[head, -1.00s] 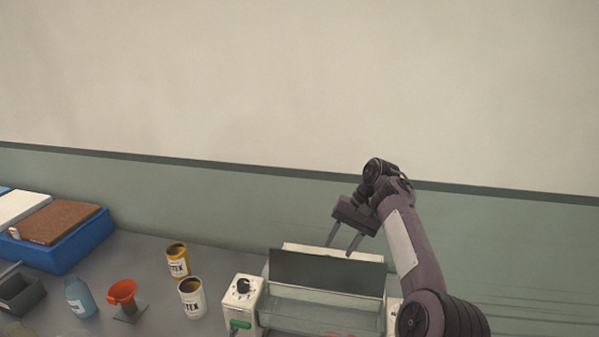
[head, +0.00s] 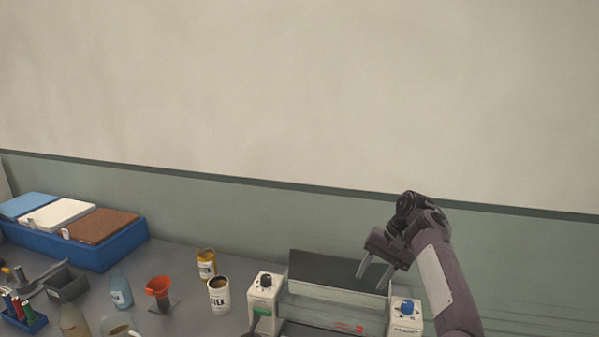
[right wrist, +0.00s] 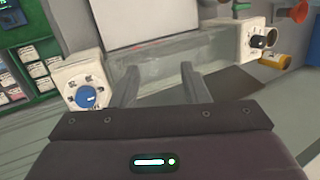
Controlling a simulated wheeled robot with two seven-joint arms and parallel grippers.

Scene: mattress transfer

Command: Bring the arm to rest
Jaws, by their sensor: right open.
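My right gripper (head: 376,274) is open and empty. In the head view it hangs at the right end of a machine with a dark flat top (head: 337,270). In the right wrist view the two fingers of my right gripper (right wrist: 158,80) stand apart, with nothing between them but the machine's clear front panel (right wrist: 165,65) behind. The machine has a white end block with a black knob (head: 265,290) on the left and one with a blue knob (head: 405,310) on the right. My left gripper is not in view.
Further left are an orange funnel (head: 159,288), a blue bottle (head: 120,290) and a blue tray (head: 120,254) with blue, white and brown slabs. The wall behind is bare.

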